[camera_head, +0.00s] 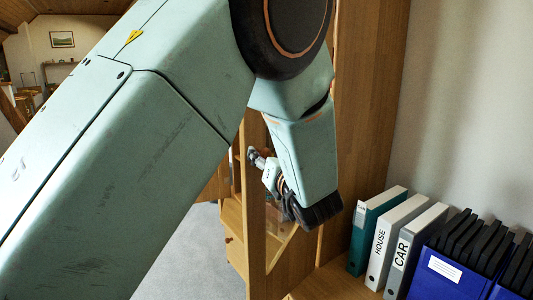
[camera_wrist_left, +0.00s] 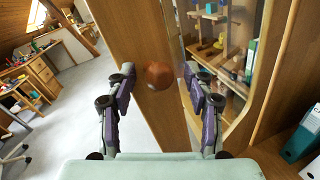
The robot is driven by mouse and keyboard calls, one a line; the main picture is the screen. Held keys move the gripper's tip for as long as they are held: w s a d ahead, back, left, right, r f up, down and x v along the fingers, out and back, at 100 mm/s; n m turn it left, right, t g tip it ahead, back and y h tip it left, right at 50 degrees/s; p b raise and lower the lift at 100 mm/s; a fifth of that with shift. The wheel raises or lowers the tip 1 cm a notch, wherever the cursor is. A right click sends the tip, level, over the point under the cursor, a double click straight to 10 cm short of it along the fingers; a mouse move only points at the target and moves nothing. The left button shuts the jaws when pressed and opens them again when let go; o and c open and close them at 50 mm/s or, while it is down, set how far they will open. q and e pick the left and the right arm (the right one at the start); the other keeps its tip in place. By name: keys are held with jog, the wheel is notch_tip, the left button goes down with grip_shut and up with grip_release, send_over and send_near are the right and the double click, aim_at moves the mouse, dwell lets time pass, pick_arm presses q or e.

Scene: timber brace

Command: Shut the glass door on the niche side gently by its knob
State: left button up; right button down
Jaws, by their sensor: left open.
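In the left wrist view a round brown knob (camera_wrist_left: 158,76) sits on a wooden upright (camera_wrist_left: 128,35), which looks like the frame of the glass door. What seems to be a glass pane (camera_wrist_left: 184,95) is to its right. My left gripper (camera_wrist_left: 159,73) is open, with one finger on each side of the knob in the picture; I cannot tell if either touches it. In the head view my left gripper (camera_head: 262,162) is partly hidden by its own wrist, in front of the wooden cabinet. The knob is hidden there. My right gripper is in neither view.
Wooden shelves (camera_wrist_left: 236,85) with small objects show behind the pane. Binders (camera_head: 395,243) and blue boxes (camera_head: 450,270) stand on a wooden surface at the right, near a pale wall (camera_head: 460,90). Grey floor (camera_head: 190,245) is open at the left.

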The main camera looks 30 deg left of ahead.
pick_arm(q)
jog(key=shift+w+a+f, duration=0.15)
jog(key=shift+w+a, duration=0.05)
jog(key=shift+s+d+r, duration=0.25)
jog(key=shift+s+r, duration=0.05)
jog(key=shift+w+a+f, duration=0.15)
jog(key=shift+w+f, duration=0.05)
jog(key=c, duration=0.3)
jog(key=shift+s+r, duration=0.2)
jog(key=shift+s, duration=0.05)
jog(key=c, duration=0.5)
jog(key=shift+w, duration=0.1)
grip_shut()
